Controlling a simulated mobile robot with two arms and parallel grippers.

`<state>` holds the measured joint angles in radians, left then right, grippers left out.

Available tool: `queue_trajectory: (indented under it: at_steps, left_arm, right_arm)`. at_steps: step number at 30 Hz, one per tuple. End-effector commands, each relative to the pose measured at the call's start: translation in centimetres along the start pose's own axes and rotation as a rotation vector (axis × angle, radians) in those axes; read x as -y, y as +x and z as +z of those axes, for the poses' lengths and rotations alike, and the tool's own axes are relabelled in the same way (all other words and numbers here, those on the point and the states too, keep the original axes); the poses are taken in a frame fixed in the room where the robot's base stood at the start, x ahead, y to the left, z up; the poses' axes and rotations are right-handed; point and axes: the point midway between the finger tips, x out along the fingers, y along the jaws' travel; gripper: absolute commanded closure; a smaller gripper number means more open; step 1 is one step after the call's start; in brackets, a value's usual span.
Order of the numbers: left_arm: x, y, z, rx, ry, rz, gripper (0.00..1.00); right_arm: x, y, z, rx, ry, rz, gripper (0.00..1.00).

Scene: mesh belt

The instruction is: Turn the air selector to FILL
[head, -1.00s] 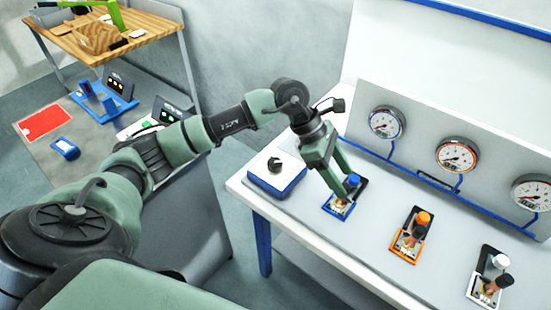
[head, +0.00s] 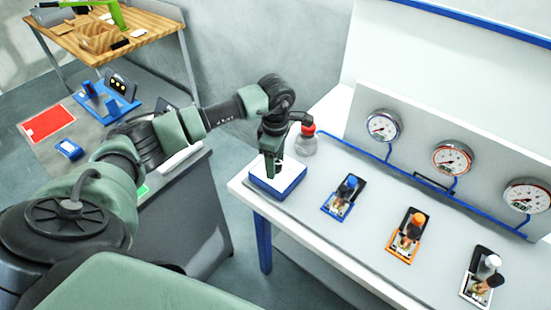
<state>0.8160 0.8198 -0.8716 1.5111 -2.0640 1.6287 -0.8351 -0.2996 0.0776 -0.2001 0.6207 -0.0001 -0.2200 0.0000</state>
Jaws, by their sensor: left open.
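The air selector (head: 291,184), a blue box with a white top, sits at the left end of the white bench. My left gripper (head: 275,170) is open, pointing down right over its top. The fingers cover most of the black knob, so I cannot read its setting or tell whether they touch it. The FILL marking is too small or hidden. My right gripper is not in view.
A clear flask with a red cap (head: 306,140) stands behind the selector. A blue valve (head: 344,197), an orange valve (head: 408,235) and a white valve (head: 484,278) line the bench. Dials (head: 452,159) are on the panel behind. A wooden table (head: 110,38) stands at far left.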

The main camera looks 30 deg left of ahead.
Motion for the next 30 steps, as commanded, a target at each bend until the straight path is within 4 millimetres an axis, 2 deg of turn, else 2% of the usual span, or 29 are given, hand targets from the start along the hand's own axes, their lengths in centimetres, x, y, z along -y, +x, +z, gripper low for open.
queue_trajectory:
  at_steps: [8,11,12,15,23,30]
  left_arm:
    - [0.0,0.3,0.0,0.0,0.001,0.0,0.41]
    - [0.0,0.3,0.0,0.001,0.001,0.0,0.66]
    - [0.0,0.3,0.1,0.001,0.001,0.0,0.77]
    - [0.0,0.3,0.1,0.001,0.001,0.0,1.0]
    - [0.0,0.3,0.1,0.002,-0.022,0.001,1.0]
    - [-0.1,0.5,0.1,0.003,-0.138,0.002,1.0]
  right_arm:
    - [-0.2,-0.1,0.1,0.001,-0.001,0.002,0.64]
    - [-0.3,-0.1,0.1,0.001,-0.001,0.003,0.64]
    - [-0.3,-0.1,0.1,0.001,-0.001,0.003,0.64]
    - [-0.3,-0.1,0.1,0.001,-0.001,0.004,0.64]
    - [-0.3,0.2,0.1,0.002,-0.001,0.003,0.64]
    - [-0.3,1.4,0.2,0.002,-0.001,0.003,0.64]
